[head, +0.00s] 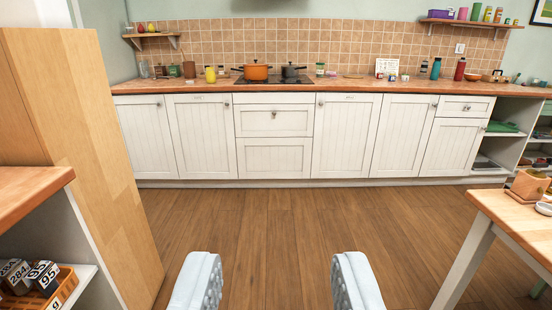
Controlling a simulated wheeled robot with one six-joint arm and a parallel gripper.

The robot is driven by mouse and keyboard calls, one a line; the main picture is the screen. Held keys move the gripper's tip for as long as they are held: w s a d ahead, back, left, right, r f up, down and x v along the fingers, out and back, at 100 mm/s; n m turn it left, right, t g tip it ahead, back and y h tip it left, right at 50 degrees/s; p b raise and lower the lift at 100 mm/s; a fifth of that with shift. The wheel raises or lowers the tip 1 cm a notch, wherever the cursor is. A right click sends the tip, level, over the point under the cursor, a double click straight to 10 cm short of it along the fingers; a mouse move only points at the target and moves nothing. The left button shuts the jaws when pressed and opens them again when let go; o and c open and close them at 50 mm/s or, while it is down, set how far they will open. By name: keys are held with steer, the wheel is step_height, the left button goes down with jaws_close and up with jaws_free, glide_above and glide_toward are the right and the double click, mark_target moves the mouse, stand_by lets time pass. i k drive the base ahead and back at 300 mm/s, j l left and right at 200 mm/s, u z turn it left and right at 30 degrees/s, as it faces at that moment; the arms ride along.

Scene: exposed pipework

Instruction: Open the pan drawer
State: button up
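A row of white kitchen cabinets stands across the room. In its middle, below the hob (275,80), are two stacked drawer fronts: an upper drawer (262,121) with a small dark knob (274,113), and a lower drawer (273,158) with no handle that I can make out. Both look closed. Which of them is the pan drawer, I cannot tell. My gripper (275,283) is at the bottom of the view, its two pale fingers wide apart with only floor between them. It is far from the drawers and touches nothing.
The wooden floor (255,220) is clear up to the cabinets. A tall wooden panel (95,140) and shelf unit stand close on the left. A white-legged table (515,220) stands on the right. An orange pot (256,72) and a dark pot (290,71) sit on the hob.

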mark_target(251, 120)
steer(key=i, duration=1.7)
steer(key=i+u, duration=0.1)
steer(key=i, duration=0.45)
steer(key=i+l+u, duration=0.15)
steer(key=i, duration=0.45)
steer(key=i+l+u, duration=0.1)
steer(key=i, duration=0.45)
steer(key=i+l+u, duration=0.2)
steer(key=i, duration=0.2)
